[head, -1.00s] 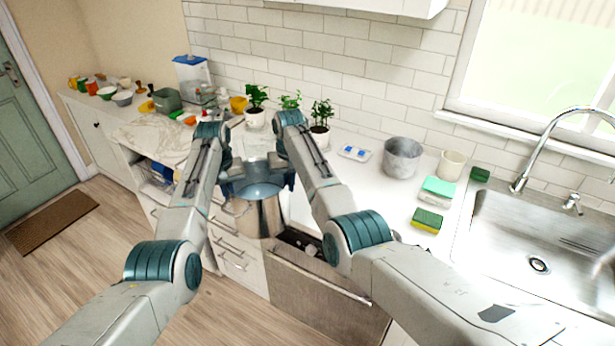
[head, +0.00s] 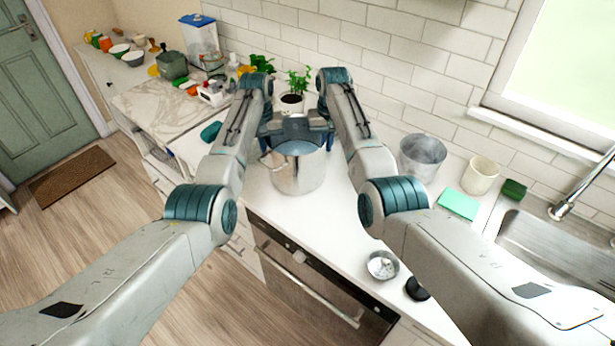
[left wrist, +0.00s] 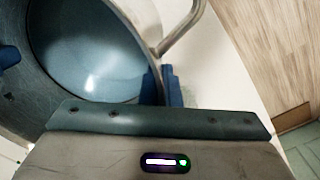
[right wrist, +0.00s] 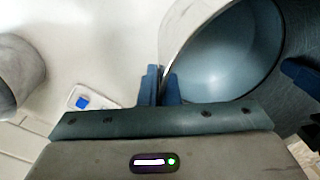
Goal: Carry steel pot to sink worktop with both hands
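The steel pot (head: 299,174) is upright over the white worktop (head: 293,214) in the head view; I cannot tell whether its base touches the surface. My left gripper (head: 266,143) is shut on the pot's left rim. Its blue fingers (left wrist: 163,86) pinch the wall beside the bar handle (left wrist: 184,28). My right gripper (head: 328,137) is shut on the opposite rim, with its fingers (right wrist: 160,87) either side of the wall. The pot's inside (right wrist: 235,55) looks empty where it shows. The sink (head: 545,245) is at the far right, partly behind my right arm.
A grey pot (head: 422,155), a cream cup (head: 480,175) and a green cloth (head: 457,204) stand right of my right arm. A potted plant (head: 292,100) is behind the pot. A small metal bowl (head: 382,265) lies near the front edge. Worktop before the pot is clear.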

